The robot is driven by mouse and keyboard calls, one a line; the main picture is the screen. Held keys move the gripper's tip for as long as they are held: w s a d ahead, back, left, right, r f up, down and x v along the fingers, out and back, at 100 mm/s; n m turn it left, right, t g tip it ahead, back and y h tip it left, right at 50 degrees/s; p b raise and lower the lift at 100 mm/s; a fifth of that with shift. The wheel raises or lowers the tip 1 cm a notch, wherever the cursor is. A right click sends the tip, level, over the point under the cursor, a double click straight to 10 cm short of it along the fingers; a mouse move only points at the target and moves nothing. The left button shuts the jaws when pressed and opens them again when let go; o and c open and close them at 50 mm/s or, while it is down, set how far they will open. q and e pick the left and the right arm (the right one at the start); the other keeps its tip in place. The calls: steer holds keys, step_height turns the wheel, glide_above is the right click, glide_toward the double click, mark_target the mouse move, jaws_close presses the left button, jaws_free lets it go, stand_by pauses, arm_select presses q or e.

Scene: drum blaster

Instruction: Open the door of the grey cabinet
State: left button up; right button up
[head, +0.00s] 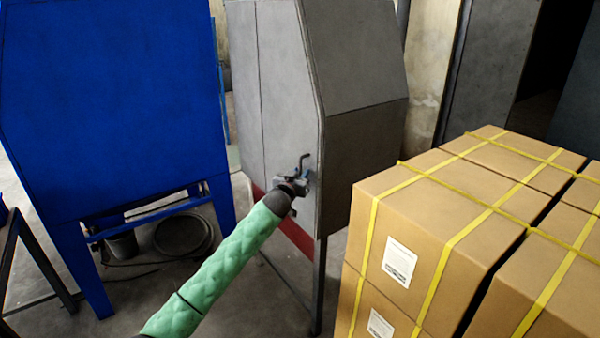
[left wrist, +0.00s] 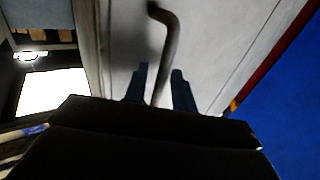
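The grey cabinet (head: 365,125) stands in the middle of the head view. Its door (head: 285,105) is the front panel facing left and looks closed. A bent dark handle (head: 304,161) sticks out near the door's right edge; it shows large in the left wrist view (left wrist: 167,45). My left gripper (head: 299,184) is at the handle. In the left wrist view, its two fingers (left wrist: 161,90) stand on either side of the handle's shaft, with narrow gaps visible. The handle's lower end is hidden behind the gripper body. My right gripper is not in view.
Strapped cardboard boxes (head: 440,230) are stacked to the right, close to the cabinet. A blue cabinet (head: 110,110) stands to the left, with a bucket (head: 121,244) and a coiled hose (head: 183,235) beneath it. Some floor between the two cabinets is free.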

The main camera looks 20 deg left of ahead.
arm_select(q)
steer(key=shift+w, duration=0.15)
jaws_close()
